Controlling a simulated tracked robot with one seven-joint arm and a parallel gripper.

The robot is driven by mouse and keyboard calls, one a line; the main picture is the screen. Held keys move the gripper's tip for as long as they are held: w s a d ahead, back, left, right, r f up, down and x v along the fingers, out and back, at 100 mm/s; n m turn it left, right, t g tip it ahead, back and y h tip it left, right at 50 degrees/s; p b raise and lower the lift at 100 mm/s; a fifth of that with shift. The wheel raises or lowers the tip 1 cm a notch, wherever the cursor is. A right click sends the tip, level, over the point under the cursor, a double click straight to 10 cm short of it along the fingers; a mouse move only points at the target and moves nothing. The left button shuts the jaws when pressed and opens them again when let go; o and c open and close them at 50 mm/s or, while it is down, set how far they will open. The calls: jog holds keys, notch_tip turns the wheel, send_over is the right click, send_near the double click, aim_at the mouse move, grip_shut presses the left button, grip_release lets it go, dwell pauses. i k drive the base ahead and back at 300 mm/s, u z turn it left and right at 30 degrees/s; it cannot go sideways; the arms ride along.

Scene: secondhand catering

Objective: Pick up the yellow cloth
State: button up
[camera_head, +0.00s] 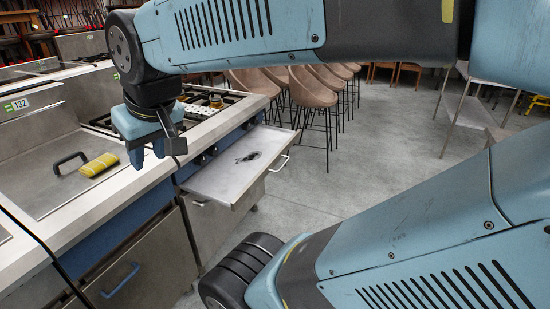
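A yellow cloth (99,164), folded into a small pad, lies on the steel lid (55,192) of the counter unit at the left. It sits just right of the lid's black handle. My gripper (148,160) points down above the counter, to the right of the cloth and apart from it. Its fingers are small and partly hidden by the gripper body, so I cannot tell how far they are apart. I see nothing held in it.
A black handle (69,162) stands up from the lid. A gas hob (205,103) lies behind my gripper. A steel drawer or shelf (236,176) juts out from the counter front. Several brown stools (312,90) stand behind. The grey floor (370,165) is clear at centre.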

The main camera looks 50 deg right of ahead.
aim_at(94, 167)
jog(key=z, duration=3.45)
jog(key=k, duration=0.1)
jog(key=u, duration=1.7)
jog(key=i, duration=1)
jog(key=z, duration=0.5)
jog(key=i, duration=0.1)
jog(key=u, duration=2.95)
jog(key=k, duration=0.15)
jog(key=z, duration=0.3)
